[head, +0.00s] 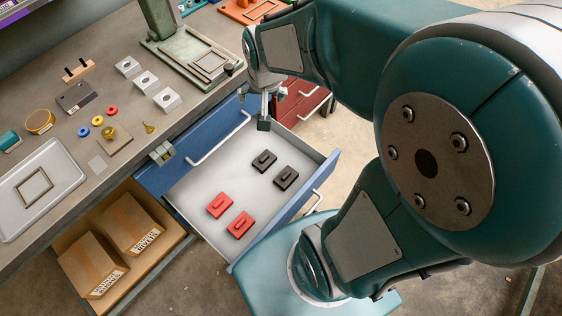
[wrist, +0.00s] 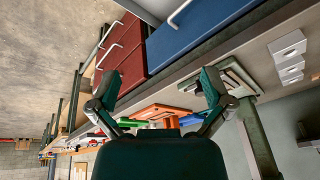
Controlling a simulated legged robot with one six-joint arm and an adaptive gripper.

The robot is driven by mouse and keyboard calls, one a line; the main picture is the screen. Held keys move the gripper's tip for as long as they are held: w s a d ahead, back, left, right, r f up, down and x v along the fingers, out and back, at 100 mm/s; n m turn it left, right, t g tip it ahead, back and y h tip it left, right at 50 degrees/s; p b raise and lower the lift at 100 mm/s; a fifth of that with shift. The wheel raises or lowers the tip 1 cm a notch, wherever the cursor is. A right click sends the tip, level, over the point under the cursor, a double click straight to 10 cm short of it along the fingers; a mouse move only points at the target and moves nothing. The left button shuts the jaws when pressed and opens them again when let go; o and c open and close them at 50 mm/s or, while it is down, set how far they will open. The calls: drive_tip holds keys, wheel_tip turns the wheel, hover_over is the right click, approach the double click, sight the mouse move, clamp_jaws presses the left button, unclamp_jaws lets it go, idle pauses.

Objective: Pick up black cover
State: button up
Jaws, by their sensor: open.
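Two black covers lie in the open drawer (head: 190,190): one black cover (head: 264,161) and, to its lower right, a second black cover (head: 286,178). Both are flat blocks with a raised handle. My gripper (head: 264,118) is above the drawer's far end, apart from the covers. In the wrist view my gripper (wrist: 157,100) has its two fingers spread wide with nothing between them. The black covers do not show in the wrist view.
Two red covers (head: 219,205) (head: 239,224) lie nearer in the same drawer. A fly press (head: 190,55) stands on the bench. A grey tray (head: 70,170) and several small parts are on the bench. Drawer walls surround the covers.

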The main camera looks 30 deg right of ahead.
drive_tip(key=w+d+f+m+g, duration=0.1)
drive_tip(key=w+f, duration=0.1)
drive_tip(key=f, duration=0.3)
drive_tip(key=w+d+f+m, duration=0.2)
drive_tip(key=f, duration=0.2)
drive_tip(key=m+g, duration=0.3)
drive_tip(key=m, duration=0.3)
hover_over(286, 175)
drive_tip(key=f, duration=2.8)
drive_tip(key=shift+w+d, duration=0.1)
drive_tip(key=shift+w, duration=0.2)
drive_tip(key=f, duration=1.1)
drive_tip(key=shift+s, duration=0.25)
drive_tip(key=c, duration=1)
